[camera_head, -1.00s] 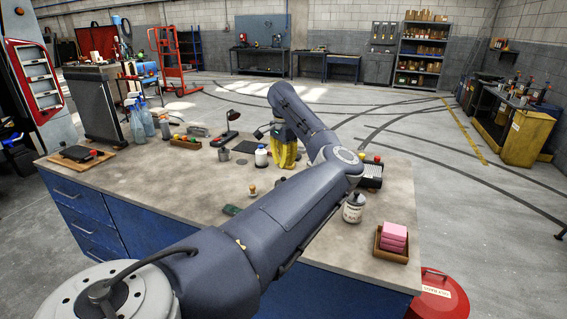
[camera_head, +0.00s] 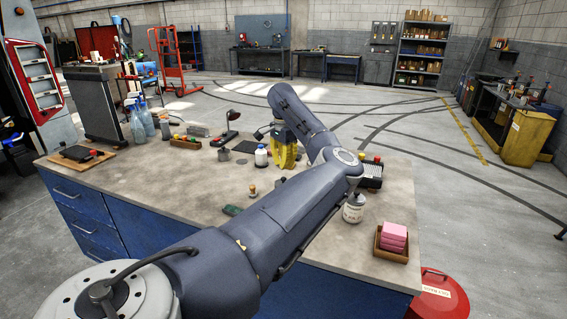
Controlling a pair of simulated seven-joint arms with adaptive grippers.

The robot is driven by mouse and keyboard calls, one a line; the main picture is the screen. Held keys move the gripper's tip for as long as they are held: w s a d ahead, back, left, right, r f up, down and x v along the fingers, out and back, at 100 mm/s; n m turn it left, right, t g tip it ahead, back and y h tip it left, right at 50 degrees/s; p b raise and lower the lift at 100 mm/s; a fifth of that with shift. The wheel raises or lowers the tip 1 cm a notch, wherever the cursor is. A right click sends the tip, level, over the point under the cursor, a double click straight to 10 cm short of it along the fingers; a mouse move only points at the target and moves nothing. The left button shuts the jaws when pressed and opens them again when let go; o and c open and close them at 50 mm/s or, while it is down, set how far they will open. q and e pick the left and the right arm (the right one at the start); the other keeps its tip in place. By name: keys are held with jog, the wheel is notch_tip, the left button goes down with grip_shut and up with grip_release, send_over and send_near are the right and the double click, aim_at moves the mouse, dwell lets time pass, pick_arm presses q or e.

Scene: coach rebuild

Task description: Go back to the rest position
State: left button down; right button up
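My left arm comes in from the bottom left and bends back over the workbench (camera_head: 150,190). Its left gripper (camera_head: 262,132) shows only in part as small dark fingers beyond the forearm, beside a yellow round thing (camera_head: 285,155). The forearm and wrist hide much of the gripper, and I cannot tell whether its fingers are open or shut. I cannot tell whether the gripper touches the yellow thing. My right gripper is not in view.
Spray bottles (camera_head: 138,125) are at the left back. The bench's left middle is clear.

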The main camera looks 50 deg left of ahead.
aim_at(283, 178)
pick_arm(q)
jog(key=shift+f, duration=3.65)
jog(key=shift+r, duration=0.1)
jog(key=shift+r, duration=3.4)
